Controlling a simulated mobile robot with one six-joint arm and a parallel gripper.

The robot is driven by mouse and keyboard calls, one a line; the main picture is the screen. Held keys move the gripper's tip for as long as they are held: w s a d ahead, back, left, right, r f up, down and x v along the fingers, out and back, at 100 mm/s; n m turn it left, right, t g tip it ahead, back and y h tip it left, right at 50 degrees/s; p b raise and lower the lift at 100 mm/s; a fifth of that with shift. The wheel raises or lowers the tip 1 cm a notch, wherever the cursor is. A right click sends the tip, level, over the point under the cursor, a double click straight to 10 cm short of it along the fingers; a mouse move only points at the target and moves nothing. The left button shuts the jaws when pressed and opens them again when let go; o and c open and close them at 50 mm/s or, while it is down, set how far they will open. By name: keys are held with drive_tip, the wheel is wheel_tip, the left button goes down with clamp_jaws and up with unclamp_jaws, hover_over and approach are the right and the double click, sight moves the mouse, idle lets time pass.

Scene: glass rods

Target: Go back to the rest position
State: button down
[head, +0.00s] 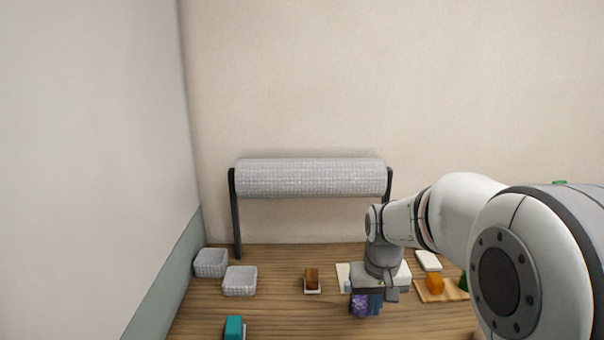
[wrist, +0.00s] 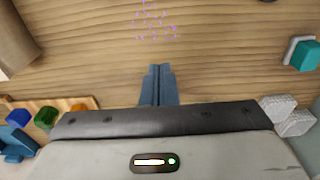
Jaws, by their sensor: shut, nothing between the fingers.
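My gripper (head: 375,305) hangs low over the wooden table at the right of centre in the head view, pointing down. In the wrist view its two blue fingers (wrist: 157,80) are together, with nothing seen between them. A purple patterned item (head: 359,305) is just left of the fingers in the head view. A purple speckled pattern (wrist: 157,20) shows ahead of the fingertips in the wrist view, apart from them. No glass rods can be made out.
A bubble-wrap roll (head: 310,178) on a black stand is at the back. Two pale baskets (head: 211,262) (head: 240,280), a brown block (head: 312,276) and a teal block (head: 234,327) lie left. A wooden board (head: 428,294) with an orange item is right. The left wall is close.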

drive_tip(key=s+r+t, duration=0.2)
drive_tip(key=s, duration=1.5)
drive_tip(key=shift+a+r, duration=0.3)
